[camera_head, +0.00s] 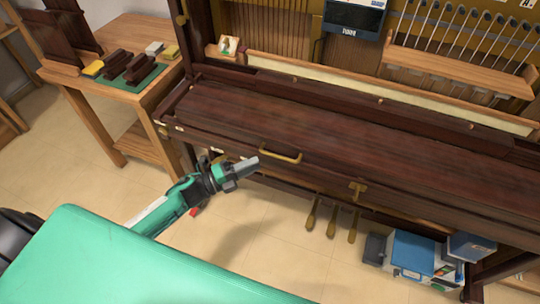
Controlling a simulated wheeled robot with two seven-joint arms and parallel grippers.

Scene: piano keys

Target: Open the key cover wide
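The key cover (330,132) is the long dark brown wooden lid across the front of the upright piano. It lies closed over the keys, and no keys show. A curved brass handle (281,156) sits on its front at left of centre, and a brass latch or lock piece (357,190) is farther right. My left gripper (246,167) is in front of the piano, just left of the handle and seemingly apart from it. Its fingers look close together, but I cannot tell whether they are shut. My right gripper is not in view.
A wooden side table (125,90) with dark blocks on a green mat stands at the left. Brass pedals (332,222) hang below the piano. Blue and white boxes (412,254) stand on the floor at lower right. A hammer rack (455,67) is above the cover.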

